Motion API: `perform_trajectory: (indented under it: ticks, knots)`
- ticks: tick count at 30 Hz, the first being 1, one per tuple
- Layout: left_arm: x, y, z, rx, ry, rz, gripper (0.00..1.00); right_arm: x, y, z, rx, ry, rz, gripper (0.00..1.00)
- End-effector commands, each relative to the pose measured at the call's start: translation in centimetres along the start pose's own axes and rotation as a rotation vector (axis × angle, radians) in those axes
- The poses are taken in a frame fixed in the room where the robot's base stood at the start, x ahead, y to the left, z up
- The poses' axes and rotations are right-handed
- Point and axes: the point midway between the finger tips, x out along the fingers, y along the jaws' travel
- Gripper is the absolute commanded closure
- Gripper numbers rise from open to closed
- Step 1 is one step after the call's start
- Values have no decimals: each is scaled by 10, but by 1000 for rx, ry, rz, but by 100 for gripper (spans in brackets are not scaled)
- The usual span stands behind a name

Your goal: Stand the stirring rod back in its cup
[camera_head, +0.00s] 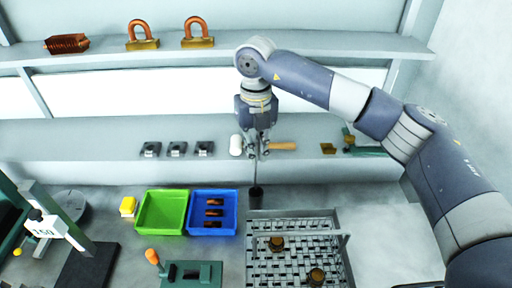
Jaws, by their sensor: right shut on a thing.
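My right gripper (258,152) comes down from the upper middle, pointing downward, and is shut on the thin grey stirring rod (254,174). The rod hangs close to upright below the fingers. Its lower end meets the mouth of the small dark cup (256,199); I cannot tell whether the tip is inside the cup or just behind or above its rim. The cup stands upright on the bench between the blue bin and the mesh belt. My left gripper is not in view.
A green bin (163,231) and a blue bin (236,222) with copper-coloured pieces stand left of the cup. The mesh belt (282,262) carries two brown parts at the front right. A mallet (282,146) lies behind the gripper. A green fixture (192,273) stands in front.

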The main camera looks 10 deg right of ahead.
Motion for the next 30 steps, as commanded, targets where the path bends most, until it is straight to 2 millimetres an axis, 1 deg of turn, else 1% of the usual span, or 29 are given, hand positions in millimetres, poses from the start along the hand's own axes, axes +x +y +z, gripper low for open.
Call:
perform_trajectory:
  ticks: [1,18,24,30]
  knots:
    - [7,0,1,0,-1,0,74,8,0,0,0,0,0,100]
    - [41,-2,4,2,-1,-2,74,53,0,0,0,1,-1,100]
    - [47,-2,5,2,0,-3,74,61,0,0,0,0,0,100]
    - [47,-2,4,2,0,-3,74,62,0,0,0,0,0,100]
